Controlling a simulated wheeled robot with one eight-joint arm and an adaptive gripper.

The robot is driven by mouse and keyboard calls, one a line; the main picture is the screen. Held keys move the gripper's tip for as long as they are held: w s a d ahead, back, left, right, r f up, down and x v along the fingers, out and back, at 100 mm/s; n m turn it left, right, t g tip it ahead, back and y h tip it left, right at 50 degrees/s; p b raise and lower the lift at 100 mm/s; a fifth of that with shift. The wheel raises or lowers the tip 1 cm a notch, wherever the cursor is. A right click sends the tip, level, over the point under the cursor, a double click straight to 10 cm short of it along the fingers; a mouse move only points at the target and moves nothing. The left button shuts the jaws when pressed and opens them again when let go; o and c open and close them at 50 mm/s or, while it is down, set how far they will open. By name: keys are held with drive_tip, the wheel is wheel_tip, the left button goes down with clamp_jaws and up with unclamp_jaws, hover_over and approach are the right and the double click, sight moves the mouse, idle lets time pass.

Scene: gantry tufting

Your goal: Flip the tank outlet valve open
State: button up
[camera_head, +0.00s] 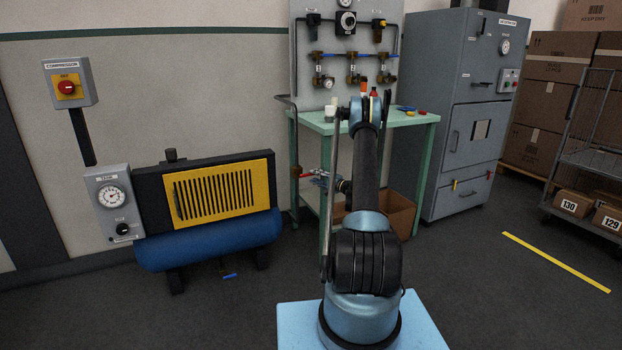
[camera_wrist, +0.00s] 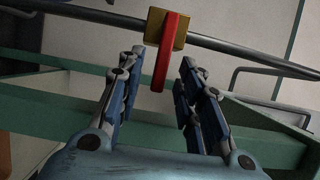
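The tank outlet valve shows in the wrist view as a brass body (camera_wrist: 180,30) on a dark pipe, with a flat red lever (camera_wrist: 166,50). The lever stands crosswise to the pipe. In the head view the red lever (camera_head: 305,175) is small, beside the pipe at the table's left leg. My gripper (camera_wrist: 161,66) is open, one finger on each side of the lever's free end, with gaps visible on both sides. In the head view my gripper (camera_head: 320,178) is partly hidden by my arm, just right of the lever.
The green table (camera_head: 411,121) stands close around the gripper; its frame (camera_wrist: 60,100) crosses the wrist view. The blue tank (camera_head: 210,243) with its yellow grille (camera_head: 222,197) is at left. A cardboard box (camera_head: 400,214) sits under the table. Grey cabinet (camera_head: 462,150) at right.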

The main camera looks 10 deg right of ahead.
sight(307, 174)
drive_tip(key=shift+x, duration=2.15)
